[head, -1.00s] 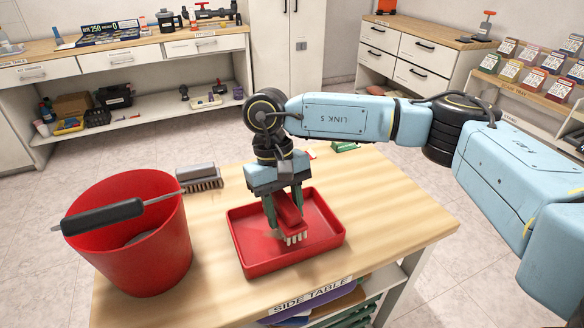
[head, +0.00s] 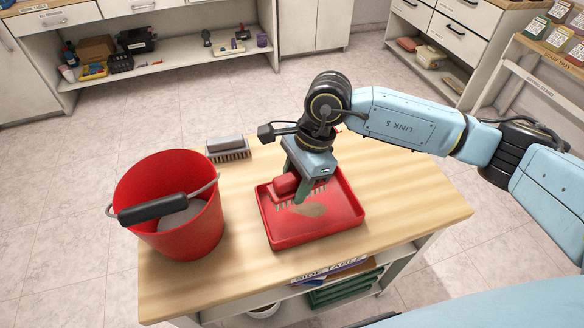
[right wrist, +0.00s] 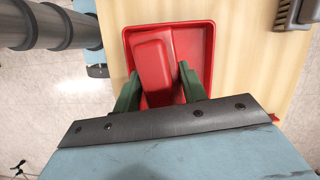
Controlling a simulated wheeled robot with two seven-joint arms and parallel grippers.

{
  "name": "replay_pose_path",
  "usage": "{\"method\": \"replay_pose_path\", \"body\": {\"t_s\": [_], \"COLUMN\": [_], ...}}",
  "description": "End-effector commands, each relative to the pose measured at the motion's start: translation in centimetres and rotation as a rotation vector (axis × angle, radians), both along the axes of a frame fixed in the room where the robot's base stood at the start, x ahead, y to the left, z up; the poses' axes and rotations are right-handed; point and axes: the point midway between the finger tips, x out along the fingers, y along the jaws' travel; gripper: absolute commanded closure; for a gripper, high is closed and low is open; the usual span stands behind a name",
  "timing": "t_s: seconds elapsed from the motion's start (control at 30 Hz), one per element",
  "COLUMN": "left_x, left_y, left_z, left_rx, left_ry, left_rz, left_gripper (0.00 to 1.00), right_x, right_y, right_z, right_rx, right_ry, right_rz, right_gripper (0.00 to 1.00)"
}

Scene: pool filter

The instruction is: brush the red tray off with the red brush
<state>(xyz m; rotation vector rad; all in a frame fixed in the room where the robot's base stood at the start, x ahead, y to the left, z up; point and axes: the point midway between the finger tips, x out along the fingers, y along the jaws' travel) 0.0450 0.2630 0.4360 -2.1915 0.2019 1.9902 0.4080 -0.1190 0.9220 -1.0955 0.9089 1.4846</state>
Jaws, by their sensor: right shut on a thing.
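The red tray (head: 352,222) lies on the side table, with a patch of tan dust (head: 303,209) on its floor. My right gripper (head: 300,190) is shut on the red brush (head: 285,184) and holds it over the tray, with its pale bristles pointing down. I cannot tell whether the bristles touch the tray floor. In the right wrist view, the red brush (right wrist: 153,66) sits between the green fingers, with the red tray (right wrist: 209,60) behind it. My left gripper is not in view.
A red bucket (head: 150,190) with a black-gripped handle stands left of the tray, grey material inside. A grey brush (head: 228,148) lies at the table's back edge and shows in the right wrist view (right wrist: 290,12). The wooden tabletop (head: 410,198) is clear right of the tray.

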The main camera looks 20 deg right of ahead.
Motion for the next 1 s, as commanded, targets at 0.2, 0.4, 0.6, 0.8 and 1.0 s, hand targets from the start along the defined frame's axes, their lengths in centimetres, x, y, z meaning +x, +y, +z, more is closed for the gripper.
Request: {"method": "replay_pose_path", "body": {"t_s": [0.2,0.4,0.6,0.8,1.0], "left_x": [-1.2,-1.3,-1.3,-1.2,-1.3], "left_y": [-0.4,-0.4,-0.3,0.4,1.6], "left_z": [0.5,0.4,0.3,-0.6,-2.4], "left_rx": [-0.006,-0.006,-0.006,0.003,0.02], "left_ry": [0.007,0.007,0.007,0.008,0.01], "left_rz": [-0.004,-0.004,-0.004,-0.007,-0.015], "left_gripper": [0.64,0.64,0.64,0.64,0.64], "right_x": [-0.2,-0.1,-0.1,-0.1,-0.2], "right_y": [0.7,0.7,0.7,0.8,0.8], "right_z": [0.6,0.6,0.6,0.2,-1.9], "right_rx": [-0.001,-0.001,-0.001,0.006,0.005], "right_ry": [0.002,0.001,0.002,0.003,0.003], "right_rz": [-0.137,-0.148,-0.147,-0.148,-0.148], "right_gripper": [0.77,0.77,0.77,0.77,0.77]}}
